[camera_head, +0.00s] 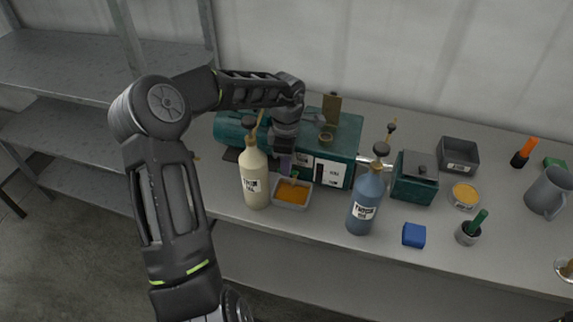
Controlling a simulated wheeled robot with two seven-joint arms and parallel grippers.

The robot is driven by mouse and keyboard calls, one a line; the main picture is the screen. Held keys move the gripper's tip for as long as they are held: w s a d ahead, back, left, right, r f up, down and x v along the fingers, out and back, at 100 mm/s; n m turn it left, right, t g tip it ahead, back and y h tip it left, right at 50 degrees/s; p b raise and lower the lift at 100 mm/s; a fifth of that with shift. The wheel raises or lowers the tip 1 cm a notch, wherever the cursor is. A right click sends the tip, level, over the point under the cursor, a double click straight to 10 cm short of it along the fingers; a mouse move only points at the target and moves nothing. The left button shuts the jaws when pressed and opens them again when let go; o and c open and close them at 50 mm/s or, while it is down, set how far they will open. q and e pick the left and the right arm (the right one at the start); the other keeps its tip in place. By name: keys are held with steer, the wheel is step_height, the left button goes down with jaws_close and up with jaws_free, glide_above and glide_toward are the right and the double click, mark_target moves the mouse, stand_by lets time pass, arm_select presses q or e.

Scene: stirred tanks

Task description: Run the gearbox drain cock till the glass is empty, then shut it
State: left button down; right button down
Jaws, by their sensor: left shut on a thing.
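The teal gearbox (345,134) stands on the bench at the back, with white labelled plates on its front. My left gripper (287,160) reaches down at the gearbox's front left. It is shut on what appears to be the drain cock, which the fingers mostly hide. A small grey tray (292,206) of orange-brown oil sits right below the gripper. I cannot make out the level in the glass. My right gripper is not in view.
A cream oil bottle (255,180) stands close left of the tray, and a blue bottle (366,205) stands to its right. A teal box (414,180), a blue block (414,235), a grey bin (458,154) and a grey jug (548,192) are further right. Metal shelves (60,65) stand left.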

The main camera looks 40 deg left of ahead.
arm_select(q)
steer(key=c, duration=1.5)
jaws_free()
steer(key=shift+r, duration=0.1)
